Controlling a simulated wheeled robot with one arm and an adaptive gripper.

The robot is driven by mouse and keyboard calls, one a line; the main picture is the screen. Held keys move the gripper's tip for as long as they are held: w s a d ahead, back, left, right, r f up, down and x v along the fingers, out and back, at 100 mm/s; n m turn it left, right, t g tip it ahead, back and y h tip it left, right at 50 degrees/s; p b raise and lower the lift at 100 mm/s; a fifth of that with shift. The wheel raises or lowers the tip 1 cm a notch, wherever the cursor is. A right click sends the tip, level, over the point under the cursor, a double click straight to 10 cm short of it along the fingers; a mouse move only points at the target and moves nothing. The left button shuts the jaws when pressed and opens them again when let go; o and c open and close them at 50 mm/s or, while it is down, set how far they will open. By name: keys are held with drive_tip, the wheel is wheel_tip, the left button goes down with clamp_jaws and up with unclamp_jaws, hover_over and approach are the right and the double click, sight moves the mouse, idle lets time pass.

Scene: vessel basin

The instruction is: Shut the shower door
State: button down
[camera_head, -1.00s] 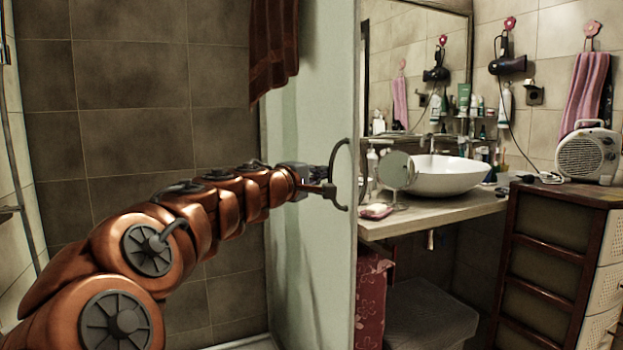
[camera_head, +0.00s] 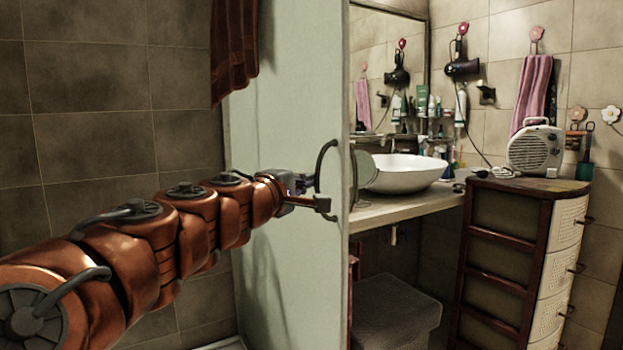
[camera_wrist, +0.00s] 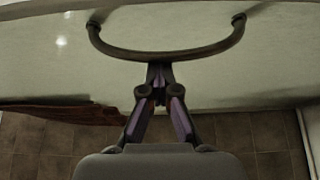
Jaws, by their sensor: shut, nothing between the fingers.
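The shower door (camera_head: 285,110) is a tall pale green panel in the middle of the head view, standing away from the tiled shower wall. A dark curved handle (camera_head: 321,158) sits near its right edge. The handle also shows in the wrist view (camera_wrist: 165,56) as a wide bow across the top. My gripper (camera_head: 318,196) is at the lower part of the handle. In the wrist view its fingers (camera_wrist: 159,74) are shut with nothing between them, tips at the middle of the bow. I cannot tell whether they touch it.
A dark red towel (camera_head: 234,50) hangs over the door's upper left. Right of the door are a counter with a white basin (camera_head: 405,173), a grey stool (camera_head: 392,315) and a drawer cabinet (camera_head: 500,260) bearing a heater (camera_head: 536,150). Brown tiles (camera_head: 110,90) line the shower.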

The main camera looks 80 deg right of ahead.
drive_tip(key=shift+s, duration=0.15)
idle(0.3)
drive_tip(key=w+d, duration=0.2)
drive_tip(key=w, duration=0.2)
drive_tip(key=p+v, duration=0.1)
drive_tip(key=v, duration=0.8)
drive_tip(key=shift+s+a+p, duration=0.15)
drive_tip(key=shift+a+p, duration=0.15)
drive_tip(key=shift+p, duration=0.05)
drive_tip(key=shift+r, duration=0.1)
